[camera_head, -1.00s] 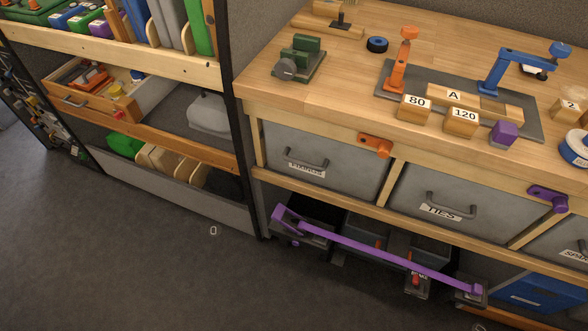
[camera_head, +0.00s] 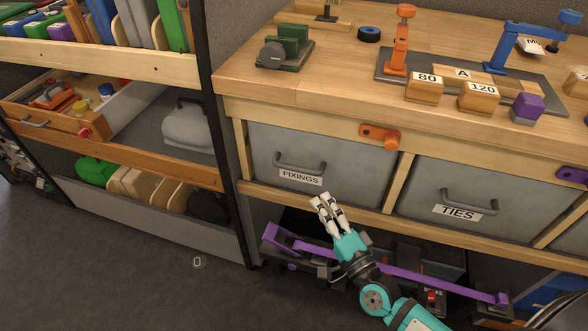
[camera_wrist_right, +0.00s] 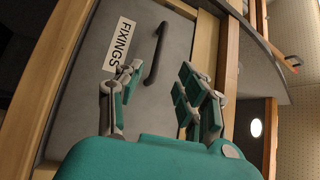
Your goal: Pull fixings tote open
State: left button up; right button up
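The grey fixings tote (camera_head: 340,165) sits closed in its bay under the worktop. It has a dark bar handle (camera_head: 300,168) above a white FIXINGS label (camera_head: 300,178). My right gripper (camera_head: 325,208) is in front of and below the tote, just under the label in the head view, with its fingers pointing up towards it. In the right wrist view the gripper (camera_wrist_right: 159,80) has its fingers apart and empty. The tote handle (camera_wrist_right: 157,54) and label show beyond the fingertips, and the handle is not between them. My left gripper is not in view.
An orange turn-latch (camera_head: 380,136) is on the frame at the tote's upper right. The ties tote (camera_head: 480,195) is to the right. A long purple bar (camera_head: 420,277) lies low behind my right arm. A shelf unit with an open wooden drawer (camera_head: 55,125) stands left.

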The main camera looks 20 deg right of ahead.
aim_at(297, 167)
jog(key=x, duration=1.2)
jog(key=shift+w+a, duration=0.1)
jog(key=shift+w, duration=0.25)
grip_shut()
